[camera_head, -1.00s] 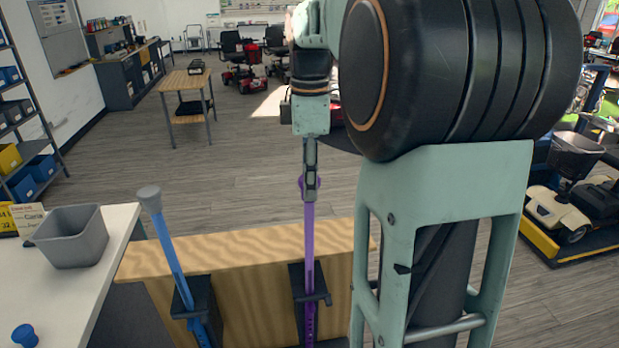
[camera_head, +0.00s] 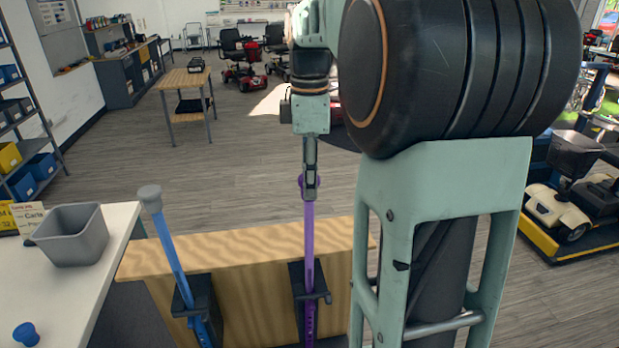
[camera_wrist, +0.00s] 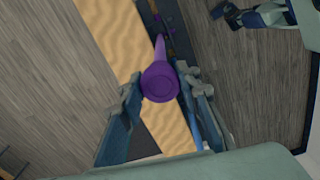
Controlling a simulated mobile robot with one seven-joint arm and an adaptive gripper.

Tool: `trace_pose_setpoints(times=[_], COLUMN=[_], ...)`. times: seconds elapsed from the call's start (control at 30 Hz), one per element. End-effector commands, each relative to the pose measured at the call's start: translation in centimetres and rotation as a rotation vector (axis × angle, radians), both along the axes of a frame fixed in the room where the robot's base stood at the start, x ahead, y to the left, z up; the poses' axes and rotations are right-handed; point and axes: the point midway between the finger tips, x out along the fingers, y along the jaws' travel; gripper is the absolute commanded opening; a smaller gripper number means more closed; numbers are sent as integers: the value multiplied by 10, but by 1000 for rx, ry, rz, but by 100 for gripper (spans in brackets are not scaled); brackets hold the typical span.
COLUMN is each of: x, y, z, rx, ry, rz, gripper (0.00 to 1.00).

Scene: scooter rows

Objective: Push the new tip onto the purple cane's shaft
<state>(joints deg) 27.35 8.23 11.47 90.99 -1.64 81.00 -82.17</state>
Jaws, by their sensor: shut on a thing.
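The purple cane (camera_head: 309,240) stands upside down and upright in a dark holder on the wooden bench's front, shaft end up. My gripper (camera_head: 310,186) points down over that end and is shut on the purple tip (camera_head: 301,182). In the wrist view the tip (camera_wrist: 160,85) is a round purple disc between the two fingertips (camera_wrist: 160,88), with the purple shaft running away behind it. The tip is in line with the shaft and looks to be at its top. How far it sits on the shaft is hidden by the fingers.
A blue cane (camera_head: 170,250) with a grey tip (camera_head: 150,198) leans in the neighbouring holder to the left. A white counter (camera_head: 85,290) at the left bears a grey bin (camera_head: 72,236) and a small blue tip (camera_head: 26,334). Open floor lies behind the bench (camera_head: 240,250).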

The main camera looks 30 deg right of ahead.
Motion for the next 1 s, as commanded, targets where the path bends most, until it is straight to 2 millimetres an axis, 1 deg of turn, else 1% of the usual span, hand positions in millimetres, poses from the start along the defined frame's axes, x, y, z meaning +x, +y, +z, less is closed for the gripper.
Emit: trace_pose_setpoints(times=[0.5,1.0], x=[0,0], y=[0,0], z=[-8,-7], rx=[0,0], ry=[0,0], rz=[1,0], gripper=[8,8])
